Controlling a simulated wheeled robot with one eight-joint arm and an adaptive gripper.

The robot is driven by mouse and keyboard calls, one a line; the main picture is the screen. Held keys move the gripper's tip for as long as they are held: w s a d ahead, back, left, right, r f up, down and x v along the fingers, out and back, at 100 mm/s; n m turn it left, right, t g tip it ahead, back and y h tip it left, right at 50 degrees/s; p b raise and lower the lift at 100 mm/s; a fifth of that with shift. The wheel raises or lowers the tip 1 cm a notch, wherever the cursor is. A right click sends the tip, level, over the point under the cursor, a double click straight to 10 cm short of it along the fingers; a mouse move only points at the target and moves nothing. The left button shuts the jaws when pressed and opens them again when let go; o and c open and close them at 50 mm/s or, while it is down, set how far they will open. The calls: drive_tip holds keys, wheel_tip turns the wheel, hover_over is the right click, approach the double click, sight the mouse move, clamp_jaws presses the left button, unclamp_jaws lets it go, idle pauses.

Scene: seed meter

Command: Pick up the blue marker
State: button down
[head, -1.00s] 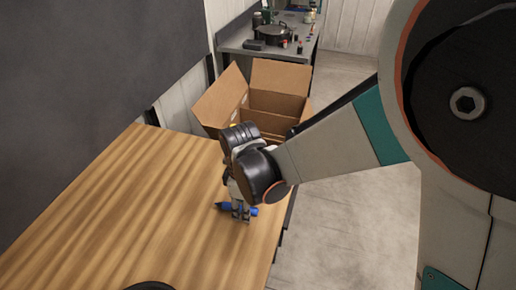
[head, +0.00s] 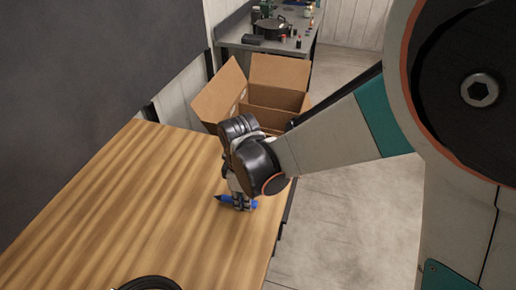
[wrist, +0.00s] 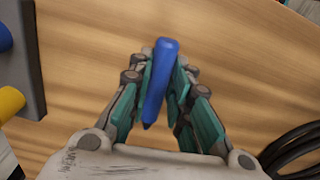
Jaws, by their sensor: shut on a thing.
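The blue marker (head: 224,199) has a dark tip and lies sideways, low over the wooden table near its right edge in the head view. Whether it touches the wood is unclear. My gripper (head: 241,205) is at the marker from above, and its fingers cover the marker's middle. In the wrist view the marker (wrist: 160,75) stands between the two teal-padded fingers of my gripper (wrist: 160,85), which are shut on it. Its dark tip points toward the palm.
An open cardboard box (head: 277,97) stands beyond the table. A black coil (head: 150,284) lies at the near edge and shows in the wrist view (wrist: 295,155). A grey object with blue and yellow parts (wrist: 33,60) is at left there. The table's left side is clear.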

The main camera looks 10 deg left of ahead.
wheel_tip(320, 180, up, 19)
drive_tip(key=p, duration=1.2)
drive_tip(key=shift+s, duration=0.2)
